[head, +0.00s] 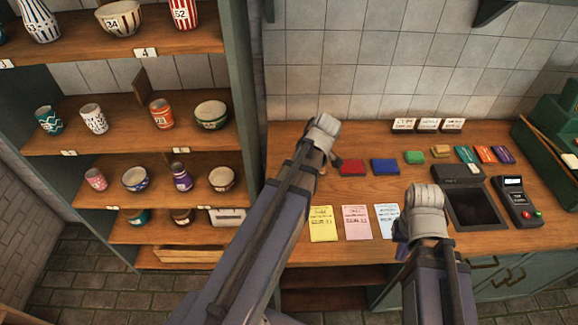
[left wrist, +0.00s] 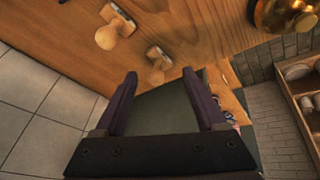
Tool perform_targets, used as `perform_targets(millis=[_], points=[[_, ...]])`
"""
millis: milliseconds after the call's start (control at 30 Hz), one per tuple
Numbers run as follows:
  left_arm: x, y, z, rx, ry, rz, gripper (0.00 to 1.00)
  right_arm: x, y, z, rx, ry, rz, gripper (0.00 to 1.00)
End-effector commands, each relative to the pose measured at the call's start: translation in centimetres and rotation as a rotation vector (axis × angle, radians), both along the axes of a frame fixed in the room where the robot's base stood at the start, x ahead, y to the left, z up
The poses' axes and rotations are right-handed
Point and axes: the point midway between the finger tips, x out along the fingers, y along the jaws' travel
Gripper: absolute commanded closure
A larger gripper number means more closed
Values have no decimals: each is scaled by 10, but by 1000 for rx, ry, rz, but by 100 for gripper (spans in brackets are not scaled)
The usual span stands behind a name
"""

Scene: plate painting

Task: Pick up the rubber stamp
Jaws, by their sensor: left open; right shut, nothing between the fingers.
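Two rubber stamps with pale round wooden handles show in the left wrist view: one at the top (left wrist: 115,30), one lower and nearer my fingers (left wrist: 157,65). Both are on the wooden counter. My left gripper (left wrist: 160,75) is open and empty, its fingertips either side of the nearer stamp's handle in the picture; I cannot tell the gap in depth. In the head view my left arm hides most of this spot. My right gripper (head: 401,234) is shut and empty at the counter's front, right of the paper cards.
Red (head: 352,167) and blue (head: 384,167) pads lie right of the left hand. Yellow, pink and blue cards (head: 356,222) lie in front. A dark tray (head: 474,204) and card terminal (head: 517,202) are at right. A pottery shelf (head: 190,45) stands left. A brass object (left wrist: 285,14) is near the left hand.

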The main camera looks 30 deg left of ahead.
Motion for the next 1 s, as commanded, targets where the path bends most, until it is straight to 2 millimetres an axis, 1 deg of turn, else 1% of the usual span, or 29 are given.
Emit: perform_targets(millis=[33, 100, 200, 367, 600, 667, 833, 1000], points=[[4, 12, 3, 2, -28, 61, 28, 0, 0, 2, 0, 0, 0, 100], [5, 22, 5, 3, -57, 121, 28, 0, 0, 3, 0, 0, 0, 100], [6, 29, 6, 2, -77, 164, 28, 0, 0, 3, 0, 0, 0, 100], [6, 30, 3, 2, -81, 172, 28, 0, 0, 0, 0, 0, 0, 100], [11, 38, -17, 1, -81, 171, 28, 0, 0, -20, 0, 0, -1, 100], [12, 39, -19, 1, -81, 171, 28, 0, 0, -23, 0, 0, -1, 100], [12, 40, -19, 2, -80, 169, 28, 0, 0, -22, 0, 0, -1, 100], [16, 45, -31, 2, -80, 169, 28, 0, 0, -34, 0, 0, -1, 100]])
